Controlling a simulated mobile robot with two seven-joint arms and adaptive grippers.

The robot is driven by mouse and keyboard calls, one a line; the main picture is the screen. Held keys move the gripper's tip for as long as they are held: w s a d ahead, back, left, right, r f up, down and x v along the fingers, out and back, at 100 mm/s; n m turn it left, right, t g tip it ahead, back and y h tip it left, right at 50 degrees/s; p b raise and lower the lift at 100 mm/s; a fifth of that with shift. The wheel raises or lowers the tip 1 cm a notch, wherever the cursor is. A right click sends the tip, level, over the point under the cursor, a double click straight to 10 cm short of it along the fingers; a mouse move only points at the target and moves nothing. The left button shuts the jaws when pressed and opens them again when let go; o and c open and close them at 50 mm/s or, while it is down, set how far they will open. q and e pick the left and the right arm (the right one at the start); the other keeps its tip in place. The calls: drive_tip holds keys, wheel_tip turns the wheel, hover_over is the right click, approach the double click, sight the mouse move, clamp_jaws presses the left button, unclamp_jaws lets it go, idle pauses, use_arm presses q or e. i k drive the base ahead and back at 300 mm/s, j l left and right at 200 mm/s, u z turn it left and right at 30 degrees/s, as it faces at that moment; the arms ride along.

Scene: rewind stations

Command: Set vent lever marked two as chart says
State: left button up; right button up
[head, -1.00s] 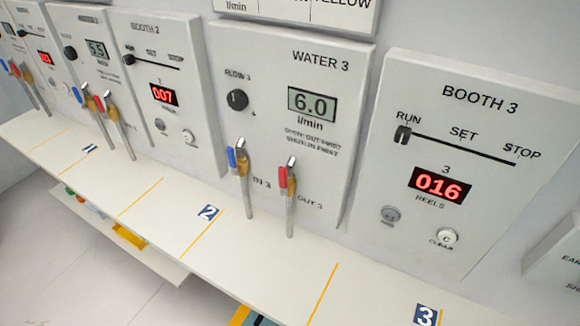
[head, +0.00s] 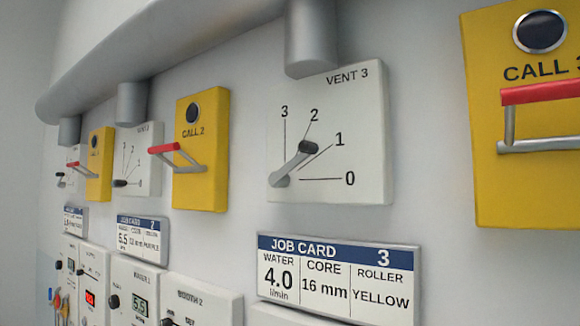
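The VENT 2 panel (head: 143,150) is a small white plate in the left half of the head view, marked with lines for several settings. Its lever (head: 121,183) has a dark knob and lies low, near the level of the 0 line; it is small and seen at a slant, so its exact setting is hard to read. No chart of vent settings shows. The job card for station 2 (head: 142,238) hangs below and reads water 5.5, with smaller text that is hard to read. Neither of my grippers is in view.
The VENT 3 panel (head: 370,140) has its lever (head: 296,163) slanted up right, near the 1 and 2 lines. Yellow CALL 2 (head: 215,120) and CALL 3 (head: 500,190) boxes have red-topped handles sticking out. A grey duct (head: 190,40) runs above. Job card 3 (head: 340,275) hangs below VENT 3.

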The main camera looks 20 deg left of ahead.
sight(115, 184)
drive_tip(key=u, duration=1.45)
